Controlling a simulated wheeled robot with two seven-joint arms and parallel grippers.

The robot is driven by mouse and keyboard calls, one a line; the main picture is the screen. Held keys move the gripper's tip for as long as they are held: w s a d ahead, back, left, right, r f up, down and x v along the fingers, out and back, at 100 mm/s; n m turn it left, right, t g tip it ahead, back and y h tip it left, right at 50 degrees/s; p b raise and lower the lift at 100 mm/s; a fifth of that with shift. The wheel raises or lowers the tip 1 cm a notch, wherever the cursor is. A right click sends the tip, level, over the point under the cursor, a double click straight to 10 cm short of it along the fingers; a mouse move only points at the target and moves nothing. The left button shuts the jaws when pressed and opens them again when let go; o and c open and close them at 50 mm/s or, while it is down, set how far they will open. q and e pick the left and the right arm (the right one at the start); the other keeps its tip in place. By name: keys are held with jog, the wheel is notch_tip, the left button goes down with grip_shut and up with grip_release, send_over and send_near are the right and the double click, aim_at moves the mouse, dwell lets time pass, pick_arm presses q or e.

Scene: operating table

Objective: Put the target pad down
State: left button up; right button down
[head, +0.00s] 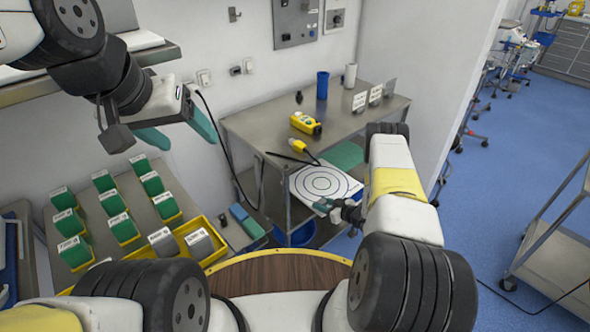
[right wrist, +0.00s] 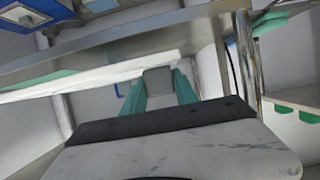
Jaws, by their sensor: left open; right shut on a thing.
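The target pad (head: 318,182) is a white square sheet with black concentric rings. It overlaps the front edge of the steel table (head: 262,128) in the head view. My right gripper (head: 328,205) is shut on the pad's near right edge. In the right wrist view the pad (right wrist: 95,77) shows almost edge-on as a white slab reaching the teal fingers (right wrist: 160,88). I cannot tell whether the pad touches the table. My left gripper (head: 180,133) is open and empty, with teal fingers spread, high at the upper left.
A yellow device (head: 305,123), a yellow-ended probe (head: 300,148), a blue cup (head: 322,85) and small signs (head: 375,94) are on the table. A green mat (head: 345,155) lies near its front right. Several green card bins (head: 112,202) stand at left. A wooden round top (head: 285,272) is close to me.

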jog(key=w+a, duration=0.1)
jog(key=a, duration=0.2)
jog(key=w+a, duration=0.1)
jog(key=a, duration=0.3)
jog(key=w+a+f, duration=0.1)
jog(key=w+a, duration=0.1)
jog(key=a, duration=0.2)
jog(key=shift+w+a, duration=0.1)
jog(key=shift+a, duration=0.05)
jog(key=shift+w+a+f, duration=0.1)
jog(key=shift+a+f, duration=0.25)
jog(key=shift+f, duration=0.3)
jog(key=shift+w+a+f, duration=0.1)
jog(key=shift+a+f, duration=0.2)
jog(key=shift+f, duration=0.85)
jog(key=c, duration=1)
grip_release()
jog(key=shift+f, duration=0.15)
jog(key=shift+o, duration=0.2)
